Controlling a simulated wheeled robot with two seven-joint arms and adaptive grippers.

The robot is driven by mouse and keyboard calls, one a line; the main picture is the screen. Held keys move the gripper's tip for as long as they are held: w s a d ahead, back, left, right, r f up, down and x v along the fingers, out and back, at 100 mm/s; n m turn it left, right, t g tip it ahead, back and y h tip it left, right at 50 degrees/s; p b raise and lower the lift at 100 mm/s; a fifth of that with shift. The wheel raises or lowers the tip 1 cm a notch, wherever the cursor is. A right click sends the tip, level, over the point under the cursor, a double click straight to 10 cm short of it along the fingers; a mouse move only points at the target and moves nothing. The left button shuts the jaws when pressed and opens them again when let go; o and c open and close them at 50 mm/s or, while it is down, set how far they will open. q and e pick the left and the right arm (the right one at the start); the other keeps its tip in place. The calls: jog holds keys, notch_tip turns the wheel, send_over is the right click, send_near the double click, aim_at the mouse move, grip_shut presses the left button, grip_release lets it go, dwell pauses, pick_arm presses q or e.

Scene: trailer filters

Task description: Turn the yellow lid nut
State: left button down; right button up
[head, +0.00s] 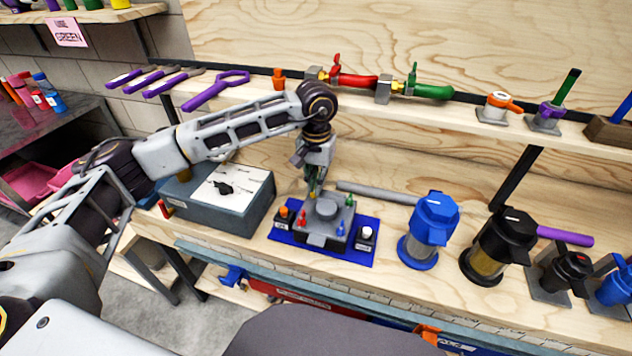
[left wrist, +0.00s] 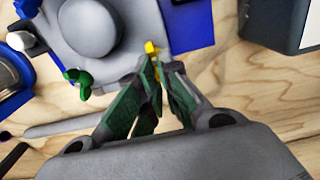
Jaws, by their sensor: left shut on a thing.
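The yellow lid nut (left wrist: 152,47) shows at the corner of a grey round-topped housing (left wrist: 100,25) in the left wrist view. My left gripper (left wrist: 158,64) points at that corner, its green-padded fingers shut on the yellow nut and partly hiding it. In the head view my left gripper (head: 313,190) reaches down to the back of the housing (head: 327,212), which stands on a blue mat (head: 348,256). A green nut (left wrist: 80,82) sits on another corner of the housing. Red (head: 302,219) and blue (head: 340,231) nuts are at its front. My right gripper is not in view.
A grey box (head: 215,212) stands left of the mat. A grey bar (head: 380,192) lies behind it. Blue (head: 430,228) and black (head: 495,245) filter units stand to the right. A shelf above holds purple tools (head: 215,92) and red (head: 352,80) and green (head: 430,91) valves.

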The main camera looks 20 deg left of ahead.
pick_arm(q)
jog(key=shift+r, duration=0.1)
jog(key=c, duration=1.6)
grip_release()
